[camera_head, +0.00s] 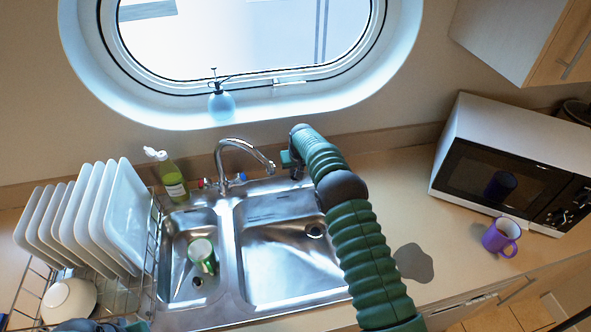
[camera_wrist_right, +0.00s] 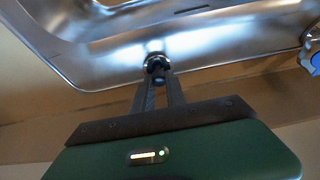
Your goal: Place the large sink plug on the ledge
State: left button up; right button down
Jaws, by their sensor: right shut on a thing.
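My right gripper (camera_head: 292,168) is at the back rim of the sink, right of the tap, its far end partly hidden by my green arm. In the right wrist view the gripper (camera_wrist_right: 160,82) is shut on a small dark plug with a shiny top (camera_wrist_right: 157,65), held at the fingertips close to the steel rim. I cannot tell whether it touches the rim. The plug is not clear in the head view. A tan ledge (camera_head: 388,137) runs along the wall behind the sink. My left gripper is not clearly in view.
The double sink (camera_head: 283,270) has a green cup (camera_head: 202,256) in its left basin. A tap (camera_head: 240,145), soap bottle (camera_head: 172,178) and spray bottle (camera_head: 221,104) stand near the back. A plate rack (camera_head: 152,235) is left; a microwave (camera_head: 510,165) and purple mug (camera_head: 500,237) are right.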

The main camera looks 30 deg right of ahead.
jog(key=shift+f, duration=0.25)
jog(key=c, duration=1.3)
grip_release()
jog(key=shift+c, duration=0.2)
jog(key=shift+r, duration=0.15)
jog(key=shift+r, duration=0.25)
jog(key=b+v, duration=0.2)
jog(key=v, duration=1)
jog(key=s+a+f+n, duration=0.1)
jog(key=s+a, duration=0.4)
jog(key=s, duration=0.6)
jog(key=s+a+f+n+g, duration=0.1)
jog(key=s+a, duration=0.3)
jog(key=s, duration=0.7)
jog(key=s+a+f+y, duration=0.1)
jog(key=s+a, duration=0.4)
jog(key=s, duration=0.6)
jog(key=shift+s+a+f+n, duration=0.3)
jog(key=shift+s+f+n, duration=0.05)
jog(key=shift+f+n, duration=0.05)
